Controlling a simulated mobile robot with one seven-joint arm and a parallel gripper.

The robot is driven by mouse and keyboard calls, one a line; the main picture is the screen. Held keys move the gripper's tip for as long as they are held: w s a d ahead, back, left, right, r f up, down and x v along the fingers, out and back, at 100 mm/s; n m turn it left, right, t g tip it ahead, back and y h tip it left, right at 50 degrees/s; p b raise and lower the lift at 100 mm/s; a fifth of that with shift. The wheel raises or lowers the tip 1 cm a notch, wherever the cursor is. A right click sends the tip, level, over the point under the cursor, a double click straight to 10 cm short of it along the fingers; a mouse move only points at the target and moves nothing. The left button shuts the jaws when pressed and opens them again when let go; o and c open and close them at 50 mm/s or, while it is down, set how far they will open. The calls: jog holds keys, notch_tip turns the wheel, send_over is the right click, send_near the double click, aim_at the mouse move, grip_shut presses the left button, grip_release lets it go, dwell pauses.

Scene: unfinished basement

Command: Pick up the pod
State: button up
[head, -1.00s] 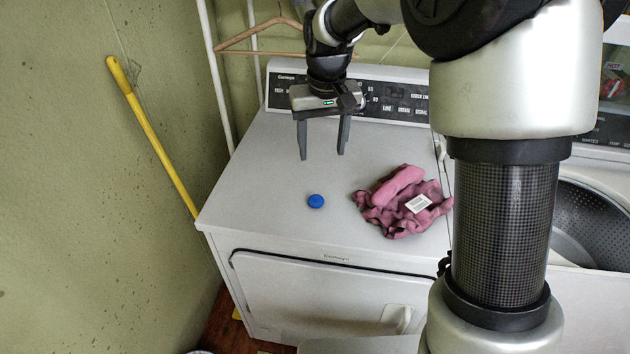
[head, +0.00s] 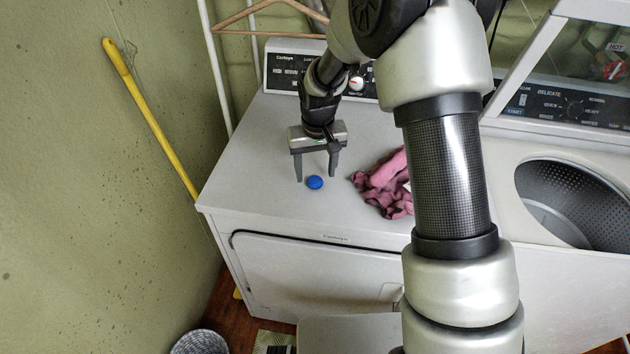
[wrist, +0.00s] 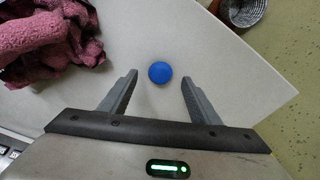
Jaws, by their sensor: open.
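The pod is a small round blue thing (head: 314,182) lying on the white top of the dryer (head: 245,170). In the wrist view the blue pod (wrist: 160,72) sits centred between the fingers, just beyond their tips. My gripper (head: 316,180) points down over the dryer top, with one finger on each side of the pod in the head view. The gripper (wrist: 159,78) is open and empty. I cannot tell whether the fingertips touch the dryer top.
A crumpled pink cloth (head: 385,185) lies on the dryer to the right of the pod, partly hidden by my arm. An open washer (head: 575,200) stands to the right. A yellow pole (head: 150,115) leans on the left wall. A basket (head: 198,342) stands on the floor.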

aim_at(314, 182)
jog(key=shift+w+f, duration=0.2)
jog(key=shift+f, duration=0.95)
jog(key=c, duration=1.1)
